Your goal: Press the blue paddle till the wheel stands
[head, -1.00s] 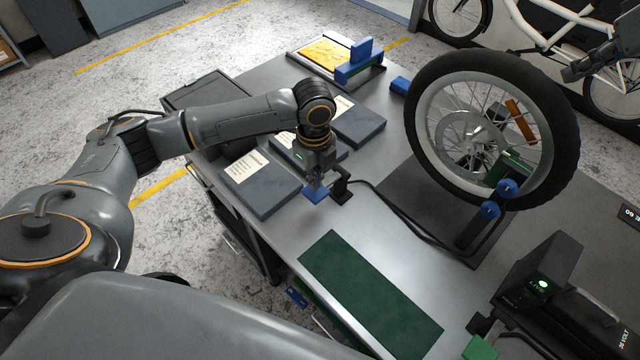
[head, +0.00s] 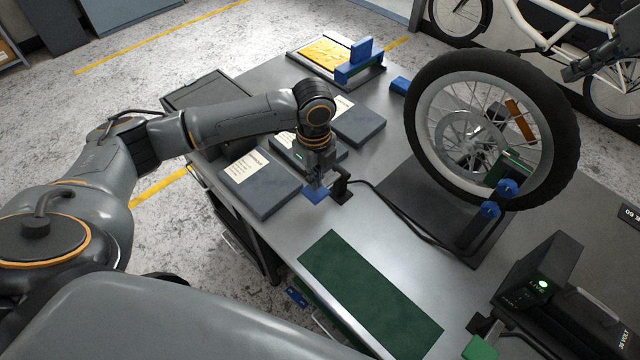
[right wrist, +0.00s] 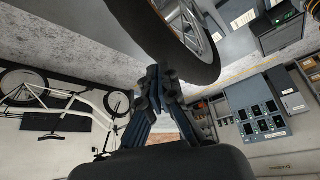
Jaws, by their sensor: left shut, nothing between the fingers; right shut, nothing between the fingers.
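The blue paddle (head: 312,196) sits on a small black bracket at the bench's near left edge. My left gripper (head: 316,188) is shut and its fingertips are down at the paddle, partly covering it; they seem to touch it. The wheel (head: 420,150), with a black tyre, silver spokes and an orange reflector, is upright in a stand on a dark base plate. Whether it is turning I cannot tell. My right gripper (head: 570,74) is at the upper right beyond the wheel. It is shut and empty in the right wrist view (right wrist: 157,80), close to the tyre (right wrist: 190,60).
Grey boxes with paper labels (head: 260,185) lie left of the paddle. A green mat (head: 370,290) lies in front. A black unit with a green light (head: 543,284) is at the right. A cable runs from the paddle bracket. A white cargo bike (head: 560,35) stands behind.

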